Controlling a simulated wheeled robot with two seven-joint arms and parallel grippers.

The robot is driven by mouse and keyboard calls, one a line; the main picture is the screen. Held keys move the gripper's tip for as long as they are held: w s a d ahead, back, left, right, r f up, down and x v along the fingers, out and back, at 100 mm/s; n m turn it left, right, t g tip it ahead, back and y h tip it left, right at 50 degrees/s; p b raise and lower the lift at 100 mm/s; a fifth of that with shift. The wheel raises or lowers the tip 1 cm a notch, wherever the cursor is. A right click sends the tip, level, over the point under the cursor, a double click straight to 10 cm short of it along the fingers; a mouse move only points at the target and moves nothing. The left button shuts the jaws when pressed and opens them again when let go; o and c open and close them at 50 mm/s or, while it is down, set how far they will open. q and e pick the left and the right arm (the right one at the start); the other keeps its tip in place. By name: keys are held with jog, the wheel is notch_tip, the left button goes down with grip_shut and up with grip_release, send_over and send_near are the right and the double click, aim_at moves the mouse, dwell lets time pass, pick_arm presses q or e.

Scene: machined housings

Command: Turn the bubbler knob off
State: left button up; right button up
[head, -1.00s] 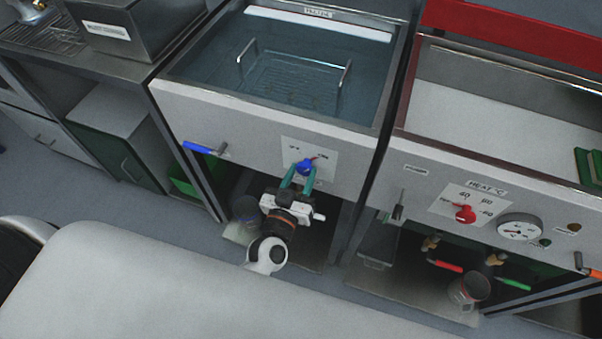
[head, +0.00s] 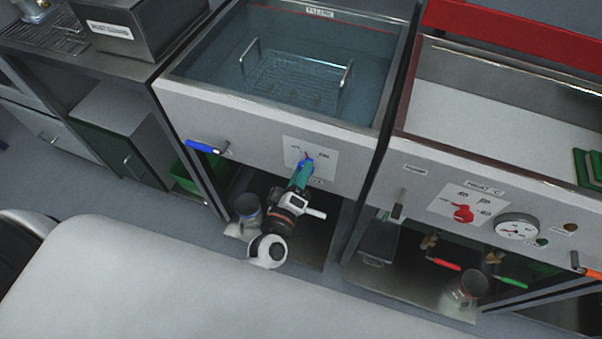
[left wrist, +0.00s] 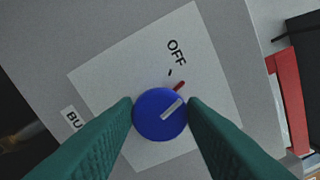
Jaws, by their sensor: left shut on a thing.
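The blue bubbler knob (head: 307,160) sits on a white label plate (head: 325,157) on the front of the left tank. In the left wrist view the round knob (left wrist: 161,116) has a white line and a red pointer (left wrist: 179,86) at its edge, both toward the upper right. The red pointer lies close to, but not in line with, the black tick by the word OFF (left wrist: 176,52). My left gripper (head: 303,173) is shut on the knob; its green fingers (left wrist: 161,112) touch it on two sides. The other label words are partly hidden. My right gripper is not in view.
A blue-handled lever (head: 203,147) sticks out left of the knob. The right tank has a red heat knob (head: 463,213) and a gauge (head: 517,227). A glass jar (head: 247,213) stands below, near my left arm. The left tank holds water and a wire basket (head: 295,82).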

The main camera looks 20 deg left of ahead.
pick_arm(q)
jog(key=n+b, duration=0.1)
jog(key=n, duration=0.4)
jog(key=shift+f+n, duration=0.1)
jog(key=shift+n, duration=0.2)
dwell(0.4)
jog(key=o, duration=1)
jog(key=shift+c, duration=0.2)
jog(key=shift+s, duration=0.15)
jog(key=s+b, duration=0.1)
jog(key=s, duration=1)
jog(key=shift+s+a+b, duration=0.25)
jog(key=shift+s+b, duration=0.1)
jog(key=shift+s, duration=0.05)
